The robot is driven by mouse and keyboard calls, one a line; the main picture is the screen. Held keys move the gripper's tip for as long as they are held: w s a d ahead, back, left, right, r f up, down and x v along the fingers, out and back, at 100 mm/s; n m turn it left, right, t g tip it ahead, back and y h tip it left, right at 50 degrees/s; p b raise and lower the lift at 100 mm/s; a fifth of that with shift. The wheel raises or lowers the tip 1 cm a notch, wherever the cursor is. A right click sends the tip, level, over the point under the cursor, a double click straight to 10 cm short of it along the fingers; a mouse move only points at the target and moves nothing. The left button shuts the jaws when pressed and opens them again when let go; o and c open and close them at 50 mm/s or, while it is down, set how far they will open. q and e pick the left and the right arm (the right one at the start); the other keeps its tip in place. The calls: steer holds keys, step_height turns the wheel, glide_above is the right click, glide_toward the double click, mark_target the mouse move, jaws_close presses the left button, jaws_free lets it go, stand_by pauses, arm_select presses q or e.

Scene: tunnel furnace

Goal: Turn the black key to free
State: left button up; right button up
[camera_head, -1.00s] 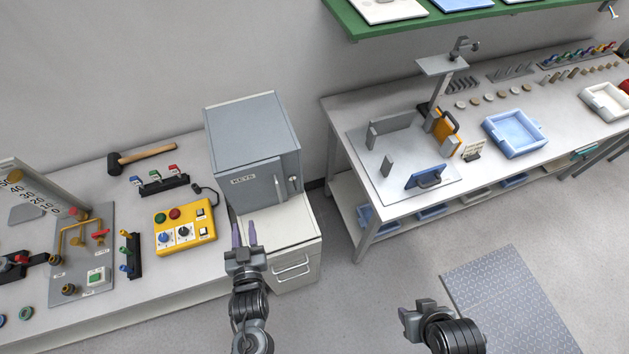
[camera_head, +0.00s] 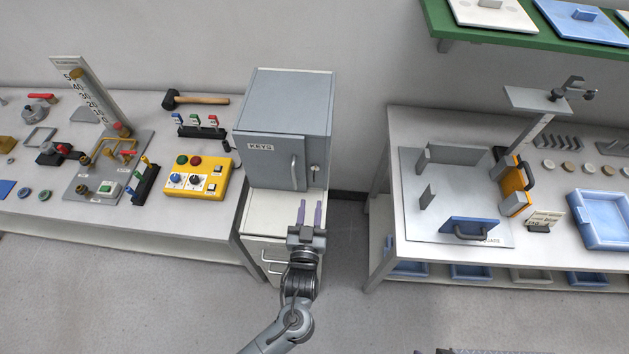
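A yellow control box (camera_head: 207,192) lies on the left bench. It carries a green button, a red button, a blue-marked dial (camera_head: 175,179) and a black-marked dial (camera_head: 196,180). Whether either dial is the black key is too small to tell. The grey cabinet labelled KEYS (camera_head: 270,165) is closed, with a handle and a small lock (camera_head: 314,168) at its right. My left gripper (camera_head: 310,212) is in front of and below the cabinet door, fingers apart and empty, right of the yellow box. Only a sliver, seemingly of my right gripper (camera_head: 444,351), shows at the bottom edge.
A rack with blue, green and red tags (camera_head: 200,128) and a mallet (camera_head: 195,99) lie behind the yellow box. A valve panel (camera_head: 97,186) stands to its left. The right bench (camera_head: 412,270) holds a fixture and blue tray (camera_head: 600,235). Floor between benches is clear.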

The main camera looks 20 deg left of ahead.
mark_target(314, 179)
arm_select(q)
steer(key=x, duration=0.9)
steer(key=shift+w+a, duration=0.15)
steer(key=shift+w, duration=0.2)
steer(key=shift+c, duration=0.2)
jaws_close()
steer(key=shift+s, duration=0.1)
